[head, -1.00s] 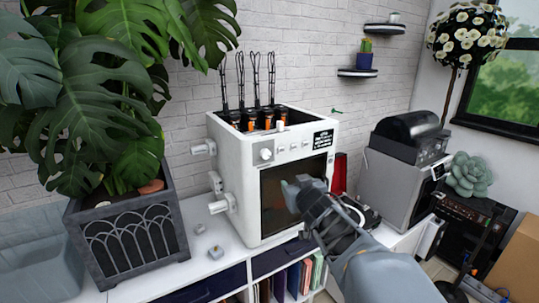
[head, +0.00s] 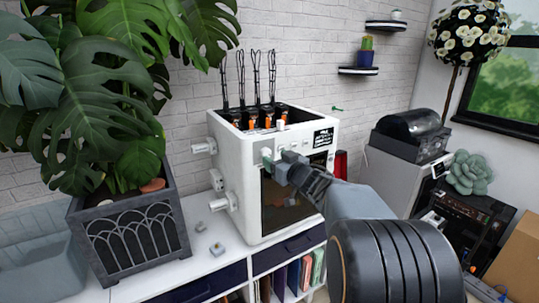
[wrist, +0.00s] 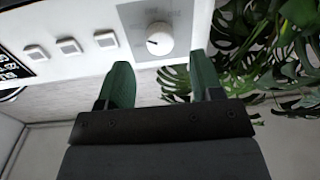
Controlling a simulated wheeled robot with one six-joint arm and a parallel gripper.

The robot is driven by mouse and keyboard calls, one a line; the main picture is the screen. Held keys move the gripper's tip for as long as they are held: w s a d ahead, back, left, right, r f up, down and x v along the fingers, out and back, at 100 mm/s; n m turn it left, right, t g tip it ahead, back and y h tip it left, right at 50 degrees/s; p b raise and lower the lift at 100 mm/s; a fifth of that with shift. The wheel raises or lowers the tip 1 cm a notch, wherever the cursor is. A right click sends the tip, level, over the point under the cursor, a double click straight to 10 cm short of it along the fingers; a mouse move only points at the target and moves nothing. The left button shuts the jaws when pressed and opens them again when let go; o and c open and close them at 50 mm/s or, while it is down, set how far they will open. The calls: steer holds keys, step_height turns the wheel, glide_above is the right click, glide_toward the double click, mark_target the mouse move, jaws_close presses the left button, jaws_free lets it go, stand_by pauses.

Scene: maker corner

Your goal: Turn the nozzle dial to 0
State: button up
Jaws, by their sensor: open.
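The nozzle dial (wrist: 160,39) is a round white knob on a grey printed patch of the white machine's (head: 232,170) front panel. A dark pointer mark on it points roughly left in the wrist view; the scale is too blurred to read. My gripper (wrist: 164,66) is open, its two green fingers apart, with the dial between and just beyond their tips in that picture. I cannot tell whether they touch it. In the head view my gripper (head: 270,163) is at the upper left of the machine's front and largely hides the dial.
Several square white buttons (wrist: 69,46) lie beside the dial. A potted monstera (head: 128,235) stands close on the left. A grey machine (head: 386,183) stands to the right.

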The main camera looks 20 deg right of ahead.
mark_target(268, 154)
steer(key=shift+w+a, duration=0.2)
steer(key=shift+w, duration=0.85)
steer(key=shift+w+a, duration=0.15)
steer(key=shift+w, duration=0.9)
steer(key=c, duration=0.9)
